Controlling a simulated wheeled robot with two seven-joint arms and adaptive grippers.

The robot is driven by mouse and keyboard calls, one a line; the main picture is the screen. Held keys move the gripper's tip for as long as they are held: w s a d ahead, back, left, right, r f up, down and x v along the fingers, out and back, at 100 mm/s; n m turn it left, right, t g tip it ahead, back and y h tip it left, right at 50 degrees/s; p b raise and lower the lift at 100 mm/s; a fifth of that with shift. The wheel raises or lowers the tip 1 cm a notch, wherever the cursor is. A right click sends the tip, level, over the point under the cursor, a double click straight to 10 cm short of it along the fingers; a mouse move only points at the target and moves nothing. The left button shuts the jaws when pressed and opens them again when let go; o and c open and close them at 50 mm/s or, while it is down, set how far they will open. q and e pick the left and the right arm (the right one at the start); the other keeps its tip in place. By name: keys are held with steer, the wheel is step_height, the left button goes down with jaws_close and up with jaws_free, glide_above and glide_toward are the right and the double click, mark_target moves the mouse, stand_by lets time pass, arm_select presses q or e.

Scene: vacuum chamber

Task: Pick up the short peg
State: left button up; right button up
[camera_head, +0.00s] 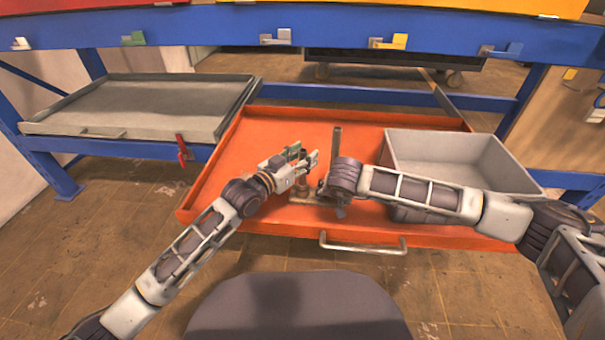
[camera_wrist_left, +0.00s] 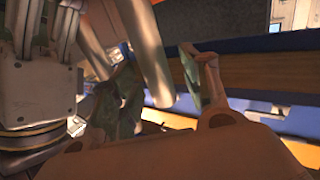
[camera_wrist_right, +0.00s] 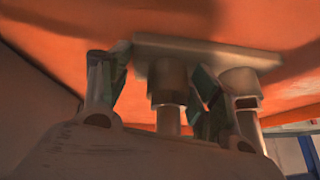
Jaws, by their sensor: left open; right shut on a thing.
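A taller peg (camera_head: 336,143) and a shorter brownish peg (camera_head: 302,190) stand upright on a flat plate (camera_head: 309,202) in the orange tray. My right gripper (camera_head: 327,187) is shut on a peg (camera_wrist_right: 168,85), apparently the taller one, low above the plate, which also shows in the right wrist view (camera_wrist_right: 205,48). A second peg (camera_wrist_right: 240,90) stands beside the right finger there. My left gripper (camera_head: 309,158) is open at the upper part of the shorter peg. In the left wrist view a peg (camera_wrist_left: 146,45) passes near the open fingers (camera_wrist_left: 163,88); contact is unclear.
A grey bin (camera_head: 430,150) stands at the right of the orange tray (camera_head: 270,130), partly behind my right arm. A grey tray (camera_head: 140,105) is at the left. A blue shelf beam (camera_head: 330,25) crosses above. The tray's back left is clear.

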stand_by(0.3)
arm_select(q)
jaws_close()
stand_by(0.3)
